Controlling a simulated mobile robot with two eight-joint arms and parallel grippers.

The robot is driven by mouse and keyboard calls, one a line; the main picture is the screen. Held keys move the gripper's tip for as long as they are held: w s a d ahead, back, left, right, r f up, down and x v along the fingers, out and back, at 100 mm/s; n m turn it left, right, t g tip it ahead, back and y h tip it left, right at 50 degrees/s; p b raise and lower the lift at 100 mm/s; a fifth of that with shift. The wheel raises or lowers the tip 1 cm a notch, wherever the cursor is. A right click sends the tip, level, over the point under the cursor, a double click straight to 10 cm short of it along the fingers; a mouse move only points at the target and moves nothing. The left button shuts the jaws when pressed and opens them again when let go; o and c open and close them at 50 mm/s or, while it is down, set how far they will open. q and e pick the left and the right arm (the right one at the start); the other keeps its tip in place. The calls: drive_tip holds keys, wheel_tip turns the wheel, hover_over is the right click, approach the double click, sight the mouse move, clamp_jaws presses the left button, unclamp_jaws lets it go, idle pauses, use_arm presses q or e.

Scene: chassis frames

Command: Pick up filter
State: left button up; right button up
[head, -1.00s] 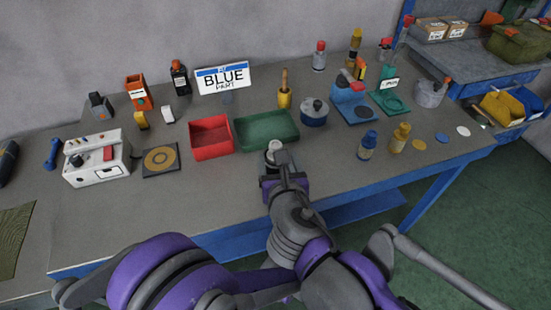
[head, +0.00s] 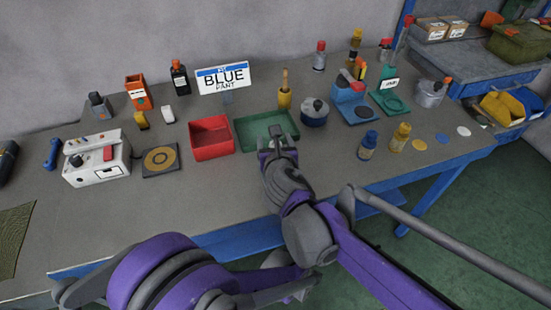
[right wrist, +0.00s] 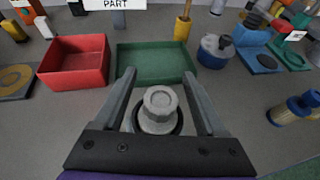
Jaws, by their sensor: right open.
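A pale grey, stepped, round part with a faceted cap (right wrist: 160,104), which looks like the filter, stands on the table in the right wrist view. It has a dark ring around its lower part. My right gripper (right wrist: 160,85) is open, with one finger on each side of this part and visible gaps to both. My left gripper is not in view.
A green tray (head: 242,134) and a red bin (head: 211,155) stand just behind and left of the right gripper. The table's front left is mostly clear.

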clamp_jaws()
idle(0.4)
wheel_tip(320, 180, up, 10)
idle(0.6)
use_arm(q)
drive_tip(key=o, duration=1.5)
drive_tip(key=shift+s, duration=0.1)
